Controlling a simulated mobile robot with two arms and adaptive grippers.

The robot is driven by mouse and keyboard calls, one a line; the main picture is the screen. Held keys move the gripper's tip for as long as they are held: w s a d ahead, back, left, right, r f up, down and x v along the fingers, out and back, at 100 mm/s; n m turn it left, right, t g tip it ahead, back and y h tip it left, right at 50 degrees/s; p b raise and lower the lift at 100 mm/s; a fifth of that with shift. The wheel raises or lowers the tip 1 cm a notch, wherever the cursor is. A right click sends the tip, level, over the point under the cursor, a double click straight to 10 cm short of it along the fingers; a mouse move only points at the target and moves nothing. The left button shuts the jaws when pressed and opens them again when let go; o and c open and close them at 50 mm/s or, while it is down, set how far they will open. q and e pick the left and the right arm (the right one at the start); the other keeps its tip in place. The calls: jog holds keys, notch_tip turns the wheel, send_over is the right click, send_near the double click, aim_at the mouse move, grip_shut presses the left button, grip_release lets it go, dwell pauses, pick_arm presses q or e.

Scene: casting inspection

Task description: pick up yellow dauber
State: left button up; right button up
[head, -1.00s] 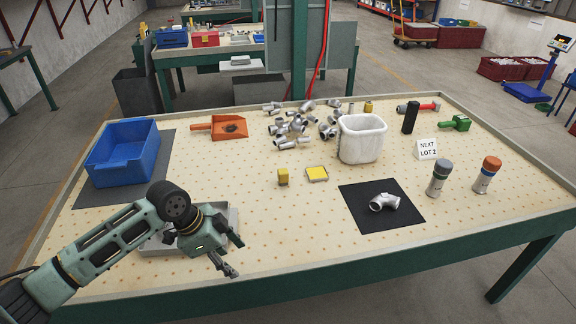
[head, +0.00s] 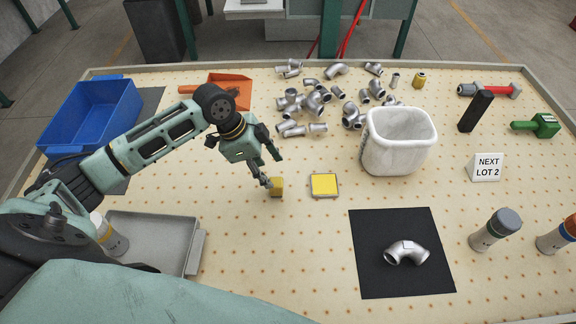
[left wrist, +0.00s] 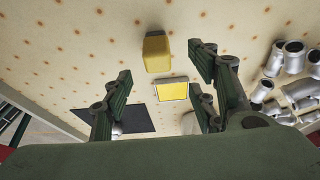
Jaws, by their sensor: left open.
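The yellow dauber, seen as a small upright yellow block (head: 277,187), stands on the dotted table left of a flat yellow pad (head: 325,184). My left gripper (head: 271,168) is open and empty, right by the block; its lower finger overlaps the block's upper left side in the head view. In the left wrist view the block (left wrist: 157,52) shows between and beyond the spread fingers (left wrist: 158,68), with the pad (left wrist: 172,90) behind it. I see no clear contact. My right gripper is not in view.
A white bin (head: 398,158), silver pipe fittings (head: 292,106) and an orange scoop (head: 235,82) lie farther back. A black mat (head: 376,278) with an elbow fitting is front right. A grey tray (head: 150,232) and a partly hidden yellow-banded cylinder (head: 110,238) are front left.

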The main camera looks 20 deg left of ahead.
aim_at(274, 182)
pick_arm(q)
jog(key=shift+w+d+f, duration=0.1)
jog(key=shift+w+f, duration=0.05)
jog(key=shift+f, duration=0.05)
jog(key=shift+d+f, duration=0.15)
jog(key=shift+f, duration=0.15)
jog(key=shift+s+d+f+p, duration=0.1)
jog(key=shift+d+f+p, duration=0.1)
jog(key=shift+f, duration=0.2)
jog(key=shift+s+d+f+p, duration=0.1)
jog(key=shift+f+p, duration=0.1)
jog(key=shift+f, duration=0.15)
jog(key=p+x, duration=0.1)
jog(key=x, duration=0.3)
jog(key=shift+a, duration=0.2)
jog(key=shift+w+d+f, duration=0.1)
jog(key=shift+d+f, duration=0.05)
jog(key=shift+f, duration=0.3)
jog(key=c, duration=1.2)
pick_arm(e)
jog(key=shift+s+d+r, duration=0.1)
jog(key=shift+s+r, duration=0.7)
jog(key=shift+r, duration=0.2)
pick_arm(q)
jog(key=shift+c, duration=0.2)
